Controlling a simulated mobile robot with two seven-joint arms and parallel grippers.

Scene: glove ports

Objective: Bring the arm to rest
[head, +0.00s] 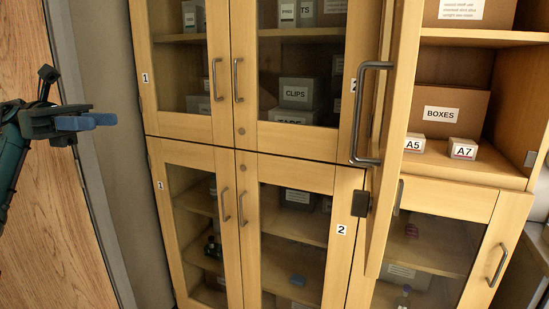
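My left gripper (88,122) is at the left edge of the head view, with dark jaws and blue fingertips pointing right. It is in front of the wood panel and grey wall strip, apart from the cabinet, and nothing shows in it. The fingers overlap from this side, so I cannot tell whether they are open or shut. My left arm (12,160) comes in from the left edge. My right gripper and arm are not in view.
A wooden cabinet with glass doors (295,85) fills the middle and right. Its upper right door (400,70) stands open, jutting outward with a long handle (357,115). Inside are a BOXES carton (448,100) and small boxes A5 (414,143) and A7 (463,149). The lower doors are closed.

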